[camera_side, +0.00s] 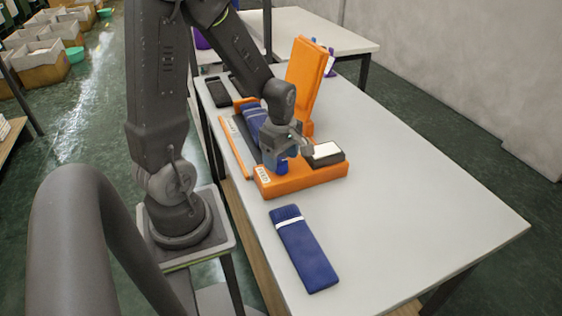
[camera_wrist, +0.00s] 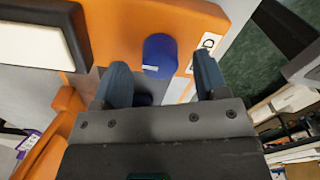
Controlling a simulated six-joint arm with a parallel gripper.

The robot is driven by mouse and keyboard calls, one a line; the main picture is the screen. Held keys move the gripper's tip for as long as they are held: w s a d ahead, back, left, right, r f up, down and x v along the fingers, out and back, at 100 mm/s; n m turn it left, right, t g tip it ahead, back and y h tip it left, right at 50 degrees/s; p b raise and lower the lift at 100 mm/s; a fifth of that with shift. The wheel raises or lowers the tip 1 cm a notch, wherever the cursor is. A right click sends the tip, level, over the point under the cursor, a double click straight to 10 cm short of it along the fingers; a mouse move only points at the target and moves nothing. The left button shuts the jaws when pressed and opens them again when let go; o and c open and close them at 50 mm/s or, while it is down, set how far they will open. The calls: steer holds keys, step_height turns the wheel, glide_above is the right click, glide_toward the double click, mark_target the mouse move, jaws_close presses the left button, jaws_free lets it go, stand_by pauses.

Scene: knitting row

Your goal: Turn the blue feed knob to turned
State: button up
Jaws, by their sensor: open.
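The blue feed knob (camera_wrist: 159,55) sticks up from the orange machine base (camera_wrist: 195,12) in the wrist view. In the side view the knob (camera_side: 282,167) shows low beneath my gripper, near the base's front corner. My gripper (camera_wrist: 163,72) is open, with one dark finger on each side of the knob's line and visible gaps to it. The knob appears just beyond the fingertips. In the side view my gripper (camera_side: 289,150) hangs over the orange machine (camera_side: 310,184) and partly hides it.
A white-faced dark box (camera_side: 326,152) sits on the base beside my gripper. A tall orange panel (camera_side: 308,75) stands behind. A folded blue cloth (camera_side: 306,255) lies on the table (camera_side: 420,205) in front. The table's right side is clear.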

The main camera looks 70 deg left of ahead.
steer(key=shift+f, duration=1)
steer(key=c, duration=0.9)
